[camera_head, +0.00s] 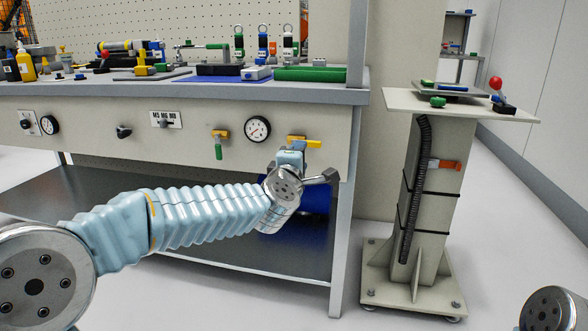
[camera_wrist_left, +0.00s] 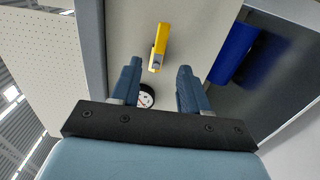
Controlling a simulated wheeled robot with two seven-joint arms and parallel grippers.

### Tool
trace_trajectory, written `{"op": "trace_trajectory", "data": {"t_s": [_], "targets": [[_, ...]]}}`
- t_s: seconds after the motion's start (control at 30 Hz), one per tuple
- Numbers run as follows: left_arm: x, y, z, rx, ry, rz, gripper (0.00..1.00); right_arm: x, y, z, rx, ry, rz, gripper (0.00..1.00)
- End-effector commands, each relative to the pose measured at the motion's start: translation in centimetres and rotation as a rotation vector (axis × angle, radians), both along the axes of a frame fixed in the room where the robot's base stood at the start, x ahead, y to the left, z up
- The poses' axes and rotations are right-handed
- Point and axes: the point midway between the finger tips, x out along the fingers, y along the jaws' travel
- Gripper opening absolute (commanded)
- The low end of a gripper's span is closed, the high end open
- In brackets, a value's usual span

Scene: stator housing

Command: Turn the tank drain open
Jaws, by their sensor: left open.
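A yellow valve lever (camera_head: 306,142) sits on the bench's front panel, right of the pressure gauge, and lies roughly level. It also shows in the left wrist view (camera_wrist_left: 158,48), just beyond and between the fingertips. My left gripper (camera_head: 290,152) is at the panel, close to this lever and partly in front of its valve. In the left wrist view its two fingers (camera_wrist_left: 159,68) are apart with nothing between them. A blue tank (camera_head: 309,200) stands under the bench, partly hidden by my left arm. No label names the drain. My right gripper is out of view.
A second valve with a green handle (camera_head: 218,150) hangs left of the gauge (camera_head: 257,129). The bench top (camera_head: 120,93) carries several tools and fixtures. A pedestal (camera_head: 428,210) stands to the right, with open floor around it.

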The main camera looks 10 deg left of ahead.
Motion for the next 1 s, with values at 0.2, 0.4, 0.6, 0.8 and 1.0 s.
{"op": "trace_trajectory", "data": {"t_s": [0.2,0.4,0.6,0.8,1.0], "targets": [[-4.6,0.1,0.1,0.001,-0.001,-0.001,0.45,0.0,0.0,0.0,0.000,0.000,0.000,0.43],[-6.4,0.2,0.0,-0.001,0.000,0.000,0.45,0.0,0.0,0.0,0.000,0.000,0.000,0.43],[-6.5,0.2,0.0,-0.001,0.000,0.000,0.45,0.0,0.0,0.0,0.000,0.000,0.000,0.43],[-6.5,0.2,0.0,-0.001,0.001,0.000,0.45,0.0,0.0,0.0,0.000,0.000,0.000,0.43],[-6.5,0.2,-0.1,0.000,0.001,0.000,0.45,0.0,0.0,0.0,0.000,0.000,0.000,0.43]]}}
